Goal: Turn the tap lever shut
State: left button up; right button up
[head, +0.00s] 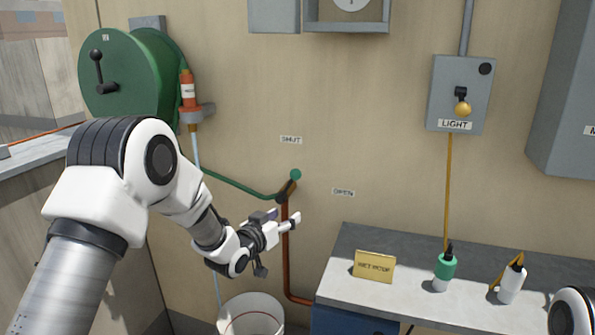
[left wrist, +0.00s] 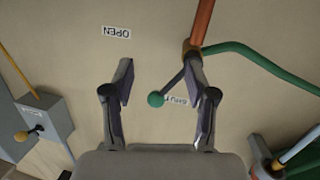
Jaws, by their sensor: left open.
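The tap (head: 284,192) is on the wall at the top of a copper pipe, with a green hose joined to it. Its short dark lever ends in a green knob (head: 295,174) and points up and slightly right, towards the SHUT label (head: 291,139). The OPEN label (head: 343,192) is to the right. My left gripper (head: 285,217) is open and empty, just below the tap in the head view. In the left wrist view, turned upside down, the knob (left wrist: 156,99) shows between the open fingers (left wrist: 158,75); contact cannot be told. My right gripper is out of view.
A green hose reel (head: 130,80) and an orange nozzle (head: 188,92) are at upper left. A bench (head: 440,310) at right holds a yellow sign (head: 374,266) and bottles. A white bucket (head: 250,315) stands below. A grey light switch box (head: 460,95) is at upper right.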

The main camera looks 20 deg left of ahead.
aim_at(292, 178)
pick_arm(q)
jog(key=shift+t, duration=0.9)
jog(key=r, duration=0.9)
jog(key=shift+w+a, duration=0.2)
jog(key=shift+w, duration=0.1)
jog(key=shift+w+d+r, duration=0.15)
jog(key=shift+w+d, duration=0.05)
jog(key=shift+w, duration=0.05)
jog(key=w, duration=0.2)
jog(key=w+f+p, duration=0.1)
jog(key=w, duration=0.3)
jog(key=shift+d+f, duration=0.2)
jog(key=shift+d, duration=0.15)
jog(key=shift+w, duration=0.35)
jog(key=shift+s+d+r, duration=0.15)
jog(key=shift+r, duration=0.1)
jog(key=shift+f, duration=0.15)
grip_shut()
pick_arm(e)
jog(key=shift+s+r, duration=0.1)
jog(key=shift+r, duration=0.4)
